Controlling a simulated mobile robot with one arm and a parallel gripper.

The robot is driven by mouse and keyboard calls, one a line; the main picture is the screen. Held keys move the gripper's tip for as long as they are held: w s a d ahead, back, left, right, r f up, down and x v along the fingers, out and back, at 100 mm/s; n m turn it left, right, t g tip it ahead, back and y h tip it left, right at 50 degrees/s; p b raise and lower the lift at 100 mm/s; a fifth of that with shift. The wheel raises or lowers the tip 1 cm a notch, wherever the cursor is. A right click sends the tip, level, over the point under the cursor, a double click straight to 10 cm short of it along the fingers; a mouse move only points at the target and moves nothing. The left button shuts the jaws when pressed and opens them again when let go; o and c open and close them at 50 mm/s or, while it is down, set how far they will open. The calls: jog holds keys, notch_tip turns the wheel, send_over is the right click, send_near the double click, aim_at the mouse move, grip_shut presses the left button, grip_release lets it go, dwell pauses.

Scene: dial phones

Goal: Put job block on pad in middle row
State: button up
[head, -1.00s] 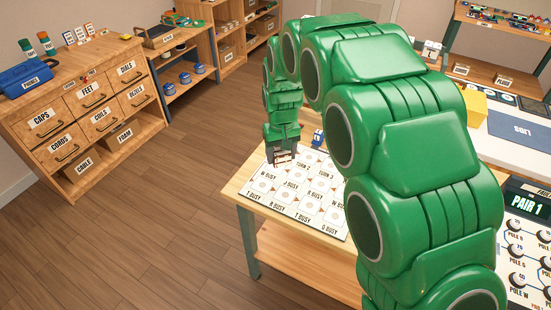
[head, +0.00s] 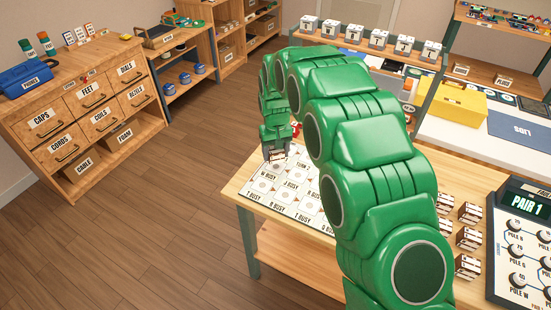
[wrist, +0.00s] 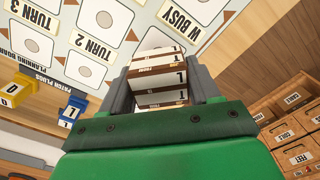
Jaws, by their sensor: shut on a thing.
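My gripper (head: 276,157) is shut on a white job block with brown bands, above the far left part of the planning board (head: 251,190). In the wrist view the job block (wrist: 158,73) sits between my two grey fingers and shows the letter L. The planning board (wrist: 128,62) lies beyond it, with round-marked pads labelled TURN 2, TURN 3 and W BUSY. The pads that show look empty. My gripper and arm hide part of the board in the head view. I cannot tell whether the block touches the board.
Several brown-and-white blocks (head: 468,212) stand on the table's right side beside the PAIR 1 dial console (head: 525,205). Patch plugs, one yellow (wrist: 17,88) and one blue (wrist: 72,112), stand beside the board. A yellow box (head: 455,103) stands behind. Drawers (head: 95,105) are across the floor.

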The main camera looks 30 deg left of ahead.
aim_at(276, 158)
jog(key=shift+w+a+f, duration=0.15)
jog(key=shift+w+f, duration=0.05)
jog(key=shift+f, duration=1.65)
jog(key=shift+f, duration=0.1)
jog(key=o, duration=1.1)
notch_tip(276, 158, up, 12)
jog(key=shift+r, duration=0.1)
